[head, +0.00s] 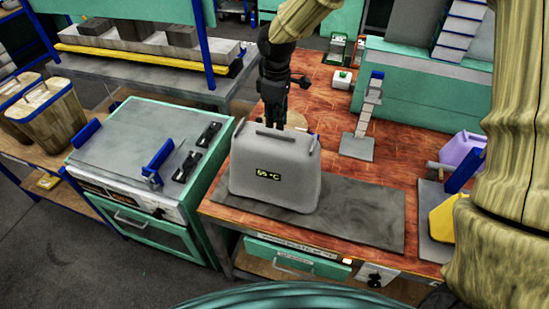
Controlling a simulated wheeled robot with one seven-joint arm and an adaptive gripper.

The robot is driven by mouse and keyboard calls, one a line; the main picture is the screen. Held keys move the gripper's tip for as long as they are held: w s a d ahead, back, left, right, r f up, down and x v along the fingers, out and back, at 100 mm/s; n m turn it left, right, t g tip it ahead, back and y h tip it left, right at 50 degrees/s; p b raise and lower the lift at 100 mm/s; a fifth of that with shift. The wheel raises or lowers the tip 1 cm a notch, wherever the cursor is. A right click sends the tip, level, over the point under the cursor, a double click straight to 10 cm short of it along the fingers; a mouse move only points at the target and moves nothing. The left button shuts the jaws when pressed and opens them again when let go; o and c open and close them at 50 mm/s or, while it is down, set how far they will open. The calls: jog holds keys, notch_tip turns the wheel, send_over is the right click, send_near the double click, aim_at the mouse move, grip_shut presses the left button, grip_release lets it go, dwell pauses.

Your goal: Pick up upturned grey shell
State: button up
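A grey, rounded box-like shell (275,181) with a "55 °C" display on its front stands on a dark grey mat (362,215) on the red-brown worktop. A ridge runs along its top, with small raised parts at its corners. My black gripper (273,122) points down just behind the shell's top edge, as seen in the head view. The shell hides the fingertips. I cannot tell whether the gripper touches the shell or whether its fingers are open or shut.
A grey-topped press with blue handles (139,143) stands left of the worktop. A grey stand (367,120) is behind, to the right. A yellow container (447,217) and a purple container (462,152) are at the right. A round tan item (297,121) is partly hidden behind the shell.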

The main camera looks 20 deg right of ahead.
aim_at(279, 134)
jog(key=shift+s+d+f+p, duration=0.1)
jog(key=shift+s+p, duration=0.25)
jog(key=shift+s+d+f+p, duration=0.2)
jog(key=shift+s+f+p, duration=0.3)
jog(key=shift+f+p, duration=0.15)
jog(key=f, duration=0.1)
jog(key=w+f, duration=0.1)
jog(key=shift+f, duration=0.3)
jog(key=shift+s, duration=0.3)
jog(key=shift+w, duration=0.1)
grip_shut()
